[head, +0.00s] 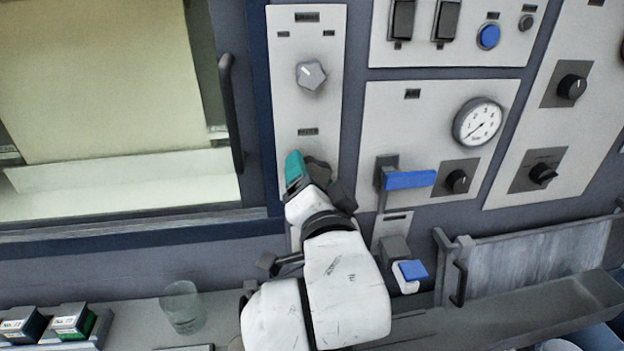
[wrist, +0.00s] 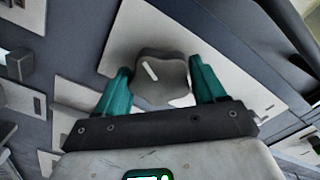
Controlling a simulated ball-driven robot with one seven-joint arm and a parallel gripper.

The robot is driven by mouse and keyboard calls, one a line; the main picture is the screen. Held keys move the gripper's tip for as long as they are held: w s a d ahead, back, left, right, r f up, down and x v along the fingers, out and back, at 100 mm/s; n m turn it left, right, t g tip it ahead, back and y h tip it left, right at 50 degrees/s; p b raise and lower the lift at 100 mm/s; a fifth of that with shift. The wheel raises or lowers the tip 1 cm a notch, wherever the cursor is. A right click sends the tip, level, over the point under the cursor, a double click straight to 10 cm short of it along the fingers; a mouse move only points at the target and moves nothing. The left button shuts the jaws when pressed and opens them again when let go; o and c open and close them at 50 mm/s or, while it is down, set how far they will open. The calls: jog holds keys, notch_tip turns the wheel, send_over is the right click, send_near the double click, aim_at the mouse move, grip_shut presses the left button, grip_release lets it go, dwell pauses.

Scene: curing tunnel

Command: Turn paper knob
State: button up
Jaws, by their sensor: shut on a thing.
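A grey lobed knob (wrist: 160,82) with a white pointer mark sits between the two teal fingers of my gripper (wrist: 162,75) in the wrist view. The fingers are shut on its sides. In the head view my gripper (head: 312,176) is at the lower part of a narrow light panel (head: 306,118) and hides most of this knob. A similar grey knob (head: 311,74) with a white mark is higher on the same panel, clear of my gripper. The small labels are too blurred to read, so I cannot tell by name which knob is the paper one.
A blue lever (head: 408,180), a gauge (head: 478,122) and black knobs are right of my gripper. A window door with a dark handle (head: 231,113) is at the left. A clear cup (head: 182,307) and ink boxes (head: 72,322) stand on the ledge below.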

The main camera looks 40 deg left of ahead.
jog(key=shift+d+r, duration=0.1)
jog(key=shift+r, duration=0.05)
jog(key=o, duration=1)
jog(key=b+v, duration=0.2)
jog(key=v, duration=0.8)
jog(key=shift+s+d, duration=0.2)
jog(key=shift+s, duration=0.05)
